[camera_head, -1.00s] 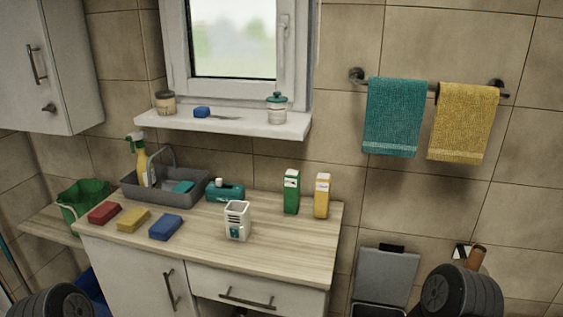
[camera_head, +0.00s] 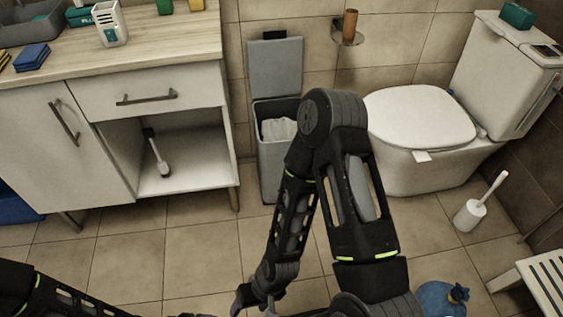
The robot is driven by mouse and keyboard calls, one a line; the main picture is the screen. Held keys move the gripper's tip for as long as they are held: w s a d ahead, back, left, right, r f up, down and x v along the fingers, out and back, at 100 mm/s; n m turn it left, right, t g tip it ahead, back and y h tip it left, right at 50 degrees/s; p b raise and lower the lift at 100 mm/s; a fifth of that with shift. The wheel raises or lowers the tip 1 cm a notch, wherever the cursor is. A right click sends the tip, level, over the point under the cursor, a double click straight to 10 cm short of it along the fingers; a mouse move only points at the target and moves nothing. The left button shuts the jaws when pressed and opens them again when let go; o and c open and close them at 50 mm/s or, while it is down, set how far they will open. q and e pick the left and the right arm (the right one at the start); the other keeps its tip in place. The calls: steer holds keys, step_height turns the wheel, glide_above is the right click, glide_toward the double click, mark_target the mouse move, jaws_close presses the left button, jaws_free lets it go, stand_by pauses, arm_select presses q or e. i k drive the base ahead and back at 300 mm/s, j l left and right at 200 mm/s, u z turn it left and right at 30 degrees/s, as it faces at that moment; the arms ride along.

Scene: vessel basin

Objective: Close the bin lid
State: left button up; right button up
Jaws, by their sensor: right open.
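The grey bin (camera_head: 272,160) stands on the floor between the cabinet and the toilet, with a white liner inside. Its grey lid (camera_head: 275,67) is raised upright against the tiled wall, so the bin is open. My right arm covers part of the bin's right side. My right gripper (camera_head: 250,303) is at the bottom edge of the view, partly cut off, low in front of the bin and apart from it. It is open, and I see nothing in it. My left arm shows at the bottom left, but its gripper is not in view.
The wooden-topped cabinet (camera_head: 150,46) with an open shelf is left of the bin. The toilet (camera_head: 425,120) is to the right, with a white brush (camera_head: 470,214) beside it. A blue bag (camera_head: 437,299) and a white slatted stool (camera_head: 540,285) are at the lower right. A paper holder (camera_head: 347,36) is above.

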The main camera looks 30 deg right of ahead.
mark_target(276, 61)
steer(key=i+l, duration=0.3)
steer(key=i, duration=0.2)
steer(key=i+l, duration=0.25)
steer(key=i, duration=0.2)
